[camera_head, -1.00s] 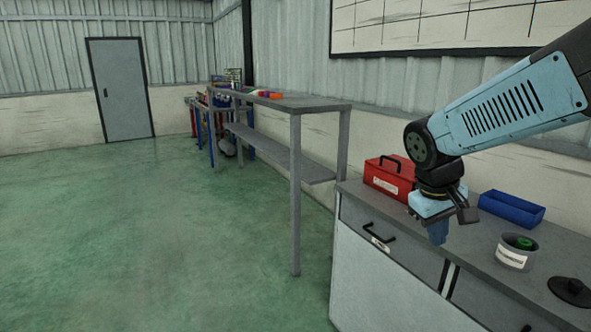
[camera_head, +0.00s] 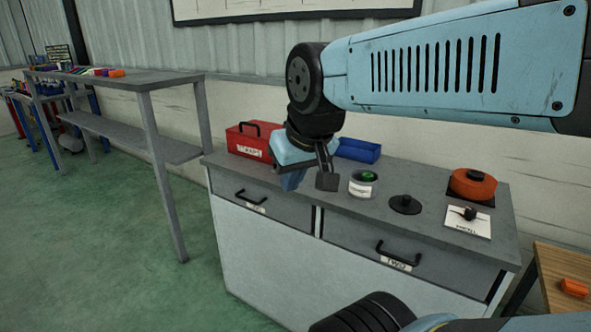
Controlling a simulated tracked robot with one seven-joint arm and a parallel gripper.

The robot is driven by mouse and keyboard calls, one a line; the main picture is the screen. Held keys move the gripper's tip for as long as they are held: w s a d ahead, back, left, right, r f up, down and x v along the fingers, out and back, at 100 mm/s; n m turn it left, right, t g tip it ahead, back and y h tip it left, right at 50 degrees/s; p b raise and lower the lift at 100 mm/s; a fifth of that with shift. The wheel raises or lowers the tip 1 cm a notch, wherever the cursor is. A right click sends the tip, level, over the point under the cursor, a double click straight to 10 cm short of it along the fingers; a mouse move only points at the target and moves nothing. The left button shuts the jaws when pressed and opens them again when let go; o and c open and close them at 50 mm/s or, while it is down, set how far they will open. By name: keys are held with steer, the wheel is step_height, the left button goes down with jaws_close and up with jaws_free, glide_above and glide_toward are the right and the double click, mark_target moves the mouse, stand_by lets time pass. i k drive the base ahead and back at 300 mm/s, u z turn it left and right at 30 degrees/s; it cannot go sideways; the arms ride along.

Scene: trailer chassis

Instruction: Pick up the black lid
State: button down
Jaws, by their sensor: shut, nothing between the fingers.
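The black lid (camera_head: 405,205) is a flat round disc with a small knob. It lies on the grey top of the cabinet (camera_head: 340,213), right of the round tin (camera_head: 363,184) with something green in it. My gripper (camera_head: 308,182) hangs at the cabinet's front edge, left of the tin and apart from the lid. Its fingers point down and are shut, with nothing held.
A red toolbox (camera_head: 252,142) and a blue bin (camera_head: 358,150) stand at the back of the cabinet. An orange round object (camera_head: 473,184) and a white card (camera_head: 469,221) with a small black object lie to the right. A grey shelf table (camera_head: 120,80) stands left.

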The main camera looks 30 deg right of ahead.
mark_target(405, 205)
steer(key=u, duration=1.3)
steer(key=i, duration=0.1)
steer(key=z, duration=2.75)
